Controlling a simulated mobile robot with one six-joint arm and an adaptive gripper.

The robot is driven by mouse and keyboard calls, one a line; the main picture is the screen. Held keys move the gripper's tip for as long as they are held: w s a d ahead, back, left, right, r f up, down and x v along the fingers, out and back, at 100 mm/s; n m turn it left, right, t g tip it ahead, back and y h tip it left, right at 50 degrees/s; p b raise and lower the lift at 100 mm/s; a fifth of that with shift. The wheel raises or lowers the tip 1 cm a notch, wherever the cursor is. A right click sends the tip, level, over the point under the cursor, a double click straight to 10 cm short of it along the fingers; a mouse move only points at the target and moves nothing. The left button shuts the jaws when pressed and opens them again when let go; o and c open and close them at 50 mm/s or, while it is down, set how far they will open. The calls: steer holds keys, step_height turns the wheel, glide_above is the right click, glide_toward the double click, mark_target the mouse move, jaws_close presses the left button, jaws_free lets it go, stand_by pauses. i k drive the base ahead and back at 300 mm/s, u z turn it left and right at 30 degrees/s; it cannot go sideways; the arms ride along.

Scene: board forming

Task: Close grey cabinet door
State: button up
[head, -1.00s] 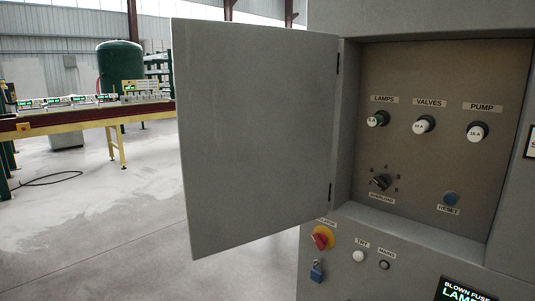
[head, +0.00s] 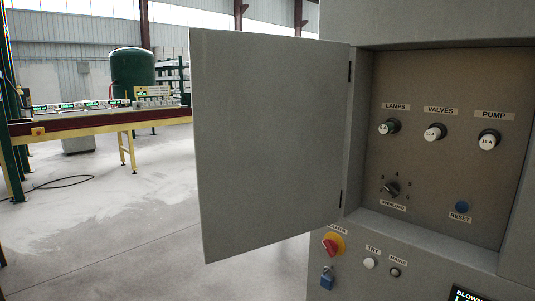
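The grey cabinet door (head: 270,145) stands wide open, swung out to the left of the cabinet on hinges at its right edge. The grey cabinet (head: 430,28) fills the right of the head view. Its open recess (head: 420,170) shows three fuse holders labelled LAMPS (head: 390,126), VALVES (head: 434,132) and PUMP (head: 489,140). Below them are a black OVERLOAD knob (head: 391,189) and a blue RESET button (head: 462,207). My gripper is not in view.
Below the recess are a red and yellow isolator switch (head: 334,244), a blue padlock (head: 327,278), a white TRY button (head: 369,263) and a dark display (head: 468,293). A conveyor (head: 95,122) and green tank (head: 133,70) stand far left. Bare floor (head: 120,230) lies left of the door.

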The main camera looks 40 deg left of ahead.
mark_target(269, 115)
steer(key=u, duration=0.25)
steer(key=k, duration=0.2)
steer(key=u, duration=2.95)
steer(key=i, duration=1.25)
steer(key=u, duration=0.05)
